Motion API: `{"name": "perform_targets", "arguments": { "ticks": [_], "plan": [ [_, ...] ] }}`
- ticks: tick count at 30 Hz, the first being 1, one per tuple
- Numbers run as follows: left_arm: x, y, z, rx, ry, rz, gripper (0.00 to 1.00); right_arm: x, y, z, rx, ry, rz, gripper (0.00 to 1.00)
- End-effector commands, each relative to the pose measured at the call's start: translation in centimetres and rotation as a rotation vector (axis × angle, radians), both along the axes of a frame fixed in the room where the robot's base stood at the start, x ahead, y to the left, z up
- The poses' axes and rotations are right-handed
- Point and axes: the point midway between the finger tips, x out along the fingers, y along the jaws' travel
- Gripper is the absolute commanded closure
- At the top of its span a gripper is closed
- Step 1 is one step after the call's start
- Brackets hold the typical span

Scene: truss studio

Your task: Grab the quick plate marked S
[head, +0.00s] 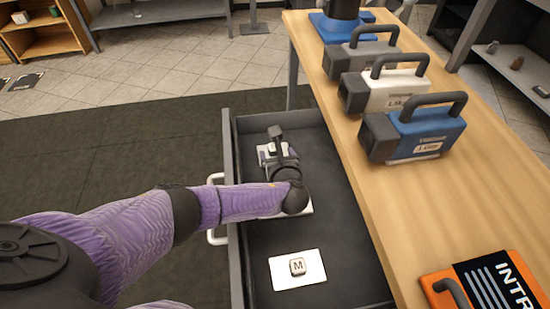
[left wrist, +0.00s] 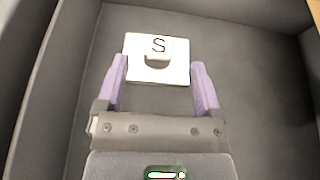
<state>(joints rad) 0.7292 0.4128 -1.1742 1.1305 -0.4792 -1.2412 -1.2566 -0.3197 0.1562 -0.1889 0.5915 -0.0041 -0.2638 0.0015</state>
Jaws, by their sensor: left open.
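The quick plate marked S (left wrist: 176,72) is a white plate with a raised tab, lying on the drawer floor in the left wrist view. In the head view only a small white part of it (head: 271,148) shows at the drawer's far end, mostly hidden by my left gripper (head: 280,154). In the left wrist view the left gripper (left wrist: 158,64) is open, with one purple finger on each side of the plate's near part. I cannot tell whether the fingers touch it. My right gripper is not in view.
The open grey drawer (head: 345,267) has walls close around. A white plate marked M (head: 312,275) lies nearer, and another white plate (head: 303,209) is partly under my left arm. The wooden bench (head: 440,215) on the right holds several handled tools, including a blue one (head: 425,137).

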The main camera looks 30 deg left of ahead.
Motion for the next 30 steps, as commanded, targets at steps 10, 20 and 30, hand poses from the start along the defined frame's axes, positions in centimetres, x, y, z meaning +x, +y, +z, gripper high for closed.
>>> {"name": "perform_targets", "arguments": {
  "ticks": [10,20,30],
  "plan": [
    [1.9,1.6,-1.2,0.0,0.0,-0.001,0.15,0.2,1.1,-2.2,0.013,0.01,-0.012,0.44],
    [1.8,1.6,-1.2,0.0,0.0,0.0,0.76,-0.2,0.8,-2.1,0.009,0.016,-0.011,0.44],
    [1.8,1.6,-1.2,-0.001,0.001,0.0,1.0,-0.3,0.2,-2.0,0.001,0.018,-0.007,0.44]
  ]
}}
